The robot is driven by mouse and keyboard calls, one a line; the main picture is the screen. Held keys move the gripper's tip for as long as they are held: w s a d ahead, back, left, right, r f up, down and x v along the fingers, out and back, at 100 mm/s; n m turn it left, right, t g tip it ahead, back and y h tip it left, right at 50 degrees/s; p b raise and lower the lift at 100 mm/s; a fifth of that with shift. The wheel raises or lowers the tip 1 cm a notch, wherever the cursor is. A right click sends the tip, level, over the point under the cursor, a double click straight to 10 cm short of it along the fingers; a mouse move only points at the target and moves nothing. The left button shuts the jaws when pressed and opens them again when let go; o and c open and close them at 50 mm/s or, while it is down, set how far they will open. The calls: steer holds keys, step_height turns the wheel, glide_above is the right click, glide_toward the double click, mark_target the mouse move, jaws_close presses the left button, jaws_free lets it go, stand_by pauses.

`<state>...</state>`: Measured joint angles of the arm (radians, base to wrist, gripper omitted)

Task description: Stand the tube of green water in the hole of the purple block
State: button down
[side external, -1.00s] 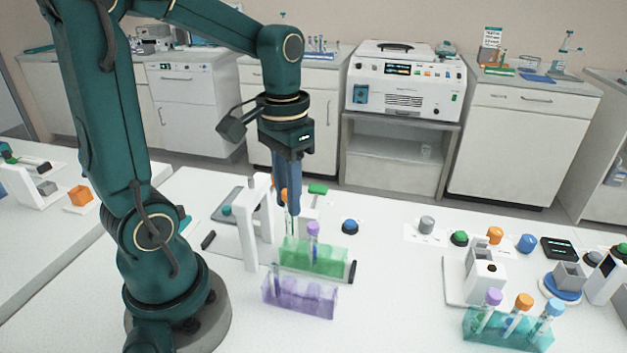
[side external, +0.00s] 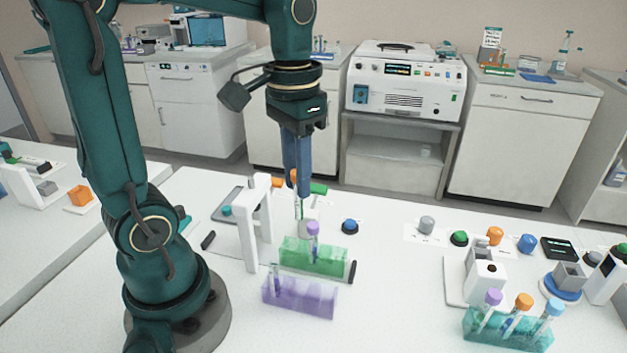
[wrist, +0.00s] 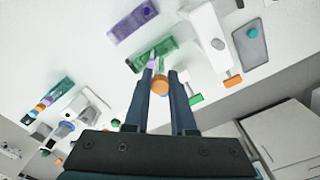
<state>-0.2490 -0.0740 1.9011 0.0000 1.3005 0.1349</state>
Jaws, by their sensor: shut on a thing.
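My gripper (side external: 297,192) is shut on a tube with an orange cap (wrist: 160,85). The tube (side external: 298,209) hangs about upright, with green liquid low in it, above and behind the left end of the green block (side external: 330,262). The purple block (side external: 318,301) stands in front of the green block. A tube (side external: 277,272) stands in its left end; its other holes are hard to make out. The purple block also shows at the top of the wrist view (wrist: 128,25). A purple-capped tube (side external: 313,230) stands in the green block.
A white frame (side external: 248,225) stands close left of the blocks. A teal rack of capped tubes (side external: 480,335) stands at the front right. The table between it and the purple block is clear.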

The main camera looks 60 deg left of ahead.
steer(key=d+f+m, duration=0.1)
steer(key=d+m, duration=0.4)
steer(key=d, duration=0.4)
steer(key=shift+s+d+f, duration=0.1)
steer(key=shift+s+f, duration=0.1)
steer(key=shift+f, duration=1)
steer(key=shift+s+d+f, duration=0.1)
steer(key=shift+s+f, duration=0.05)
steer(key=shift+f, duration=1)
steer(key=shift+f, duration=1.25)
steer(key=shift+f, duration=0.35)
steer(key=c, duration=0.7)
jaws_free()
steer(key=shift+o, duration=0.2)
